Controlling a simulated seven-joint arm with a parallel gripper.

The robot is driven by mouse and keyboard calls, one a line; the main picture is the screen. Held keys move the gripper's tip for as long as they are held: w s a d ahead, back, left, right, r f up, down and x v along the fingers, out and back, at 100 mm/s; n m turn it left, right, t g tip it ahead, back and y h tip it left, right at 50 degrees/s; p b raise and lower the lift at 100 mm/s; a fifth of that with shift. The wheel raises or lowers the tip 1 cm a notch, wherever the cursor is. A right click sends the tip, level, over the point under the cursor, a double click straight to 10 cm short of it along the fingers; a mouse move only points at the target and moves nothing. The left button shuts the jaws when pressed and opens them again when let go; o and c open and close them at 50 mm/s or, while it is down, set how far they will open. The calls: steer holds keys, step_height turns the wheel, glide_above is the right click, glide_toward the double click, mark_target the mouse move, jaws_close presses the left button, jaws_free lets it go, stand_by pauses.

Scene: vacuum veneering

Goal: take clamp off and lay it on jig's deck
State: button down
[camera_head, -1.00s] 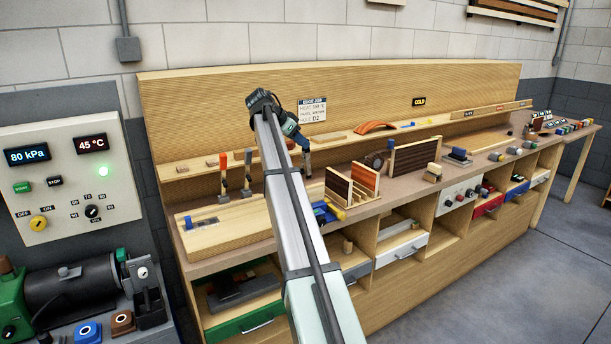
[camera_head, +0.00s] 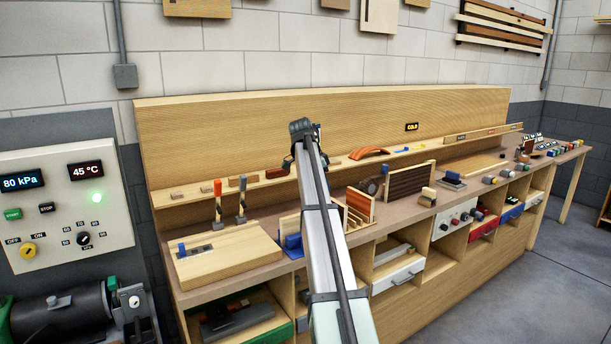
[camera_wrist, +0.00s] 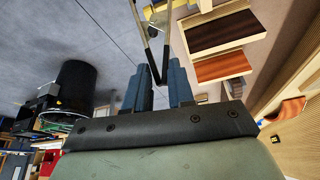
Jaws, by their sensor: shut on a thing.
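My gripper (camera_wrist: 160,82) has blue fingers in the wrist view and is shut on a thin bent metal piece with black sides, seemingly the clamp (camera_wrist: 152,52). The clamp sticks out beyond the fingertips, apart from the surfaces around it as far as I can tell. In the head view my own arm hides the fingers and the held piece. A pale wooden board, probably the jig (camera_head: 232,258), lies at the left of the bench. Two upright tools, one with an orange handle (camera_head: 218,190) and one with a dark handle (camera_head: 241,190), stand at its back edge.
A rack of upright veneer panels (camera_head: 360,207) stands right of my arm, and a striped panel (camera_head: 410,181) stands behind it. A blue item (camera_head: 292,246) sits right of the board. An orange arch (camera_head: 369,153) lies on the back shelf. The board's middle is clear.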

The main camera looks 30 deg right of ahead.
steer(key=s+a+f+m+t+y, duration=0.3)
steer(key=s+a+f+m+y, duration=0.15)
steer(key=a+f+y, duration=0.45)
steer(key=w+a+f+m+t+y, duration=0.1)
steer(key=w+a+t, duration=0.3)
steer(key=a, duration=1)
steer(key=shift+w+a+f+m+y, duration=0.2)
steer(key=shift+w+m+y, duration=0.25)
steer(key=shift+w, duration=0.7)
steer(key=shift+s, duration=0.1)
steer(key=shift+f, duration=3.5)
